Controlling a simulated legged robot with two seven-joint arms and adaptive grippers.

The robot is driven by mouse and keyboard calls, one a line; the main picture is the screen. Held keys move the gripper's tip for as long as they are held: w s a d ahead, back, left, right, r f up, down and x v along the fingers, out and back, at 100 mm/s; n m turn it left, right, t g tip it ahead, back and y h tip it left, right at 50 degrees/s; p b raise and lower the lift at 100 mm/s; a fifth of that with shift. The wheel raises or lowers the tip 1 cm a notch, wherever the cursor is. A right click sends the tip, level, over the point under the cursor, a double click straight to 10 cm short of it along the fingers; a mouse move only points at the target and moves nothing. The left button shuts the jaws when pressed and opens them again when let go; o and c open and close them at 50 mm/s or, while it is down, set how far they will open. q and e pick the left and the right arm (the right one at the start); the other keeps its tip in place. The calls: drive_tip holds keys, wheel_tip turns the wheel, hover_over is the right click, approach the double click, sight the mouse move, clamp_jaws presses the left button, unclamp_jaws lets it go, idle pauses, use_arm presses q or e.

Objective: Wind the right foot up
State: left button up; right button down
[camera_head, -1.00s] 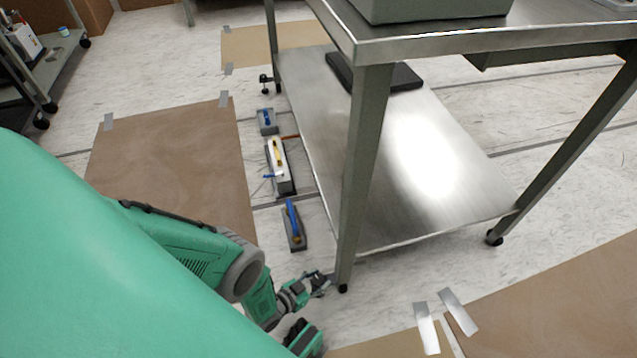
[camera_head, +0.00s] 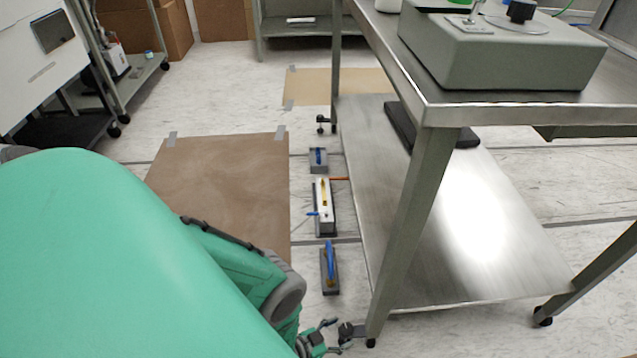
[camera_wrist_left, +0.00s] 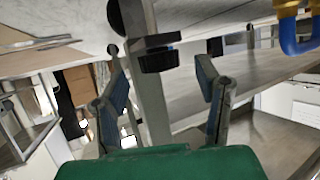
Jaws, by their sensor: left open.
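A black foot with a round knob (camera_head: 345,329) sits low beside the near leg of the steel table (camera_head: 408,235), on a small bracket. In the left wrist view the black knob (camera_wrist_left: 160,61) shows large beside the leg, between the fingertips. My left gripper (camera_head: 330,335) is open and close to the foot's left side. Its two fingers are spread wide in the wrist view (camera_wrist_left: 157,68); I cannot tell whether they touch the knob. A similar black foot (camera_head: 320,124) is at the far leg. My right gripper is not in view.
Grey blocks with handles, the nearest with a blue one (camera_head: 330,270), stand on the floor left of the table. A grey-green machine (camera_head: 490,60) is on the tabletop. A brown board (camera_head: 225,190) lies taped to the floor.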

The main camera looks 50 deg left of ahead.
use_arm(q)
drive_tip(key=v, duration=0.9)
drive_tip(key=shift+f, duration=0.1)
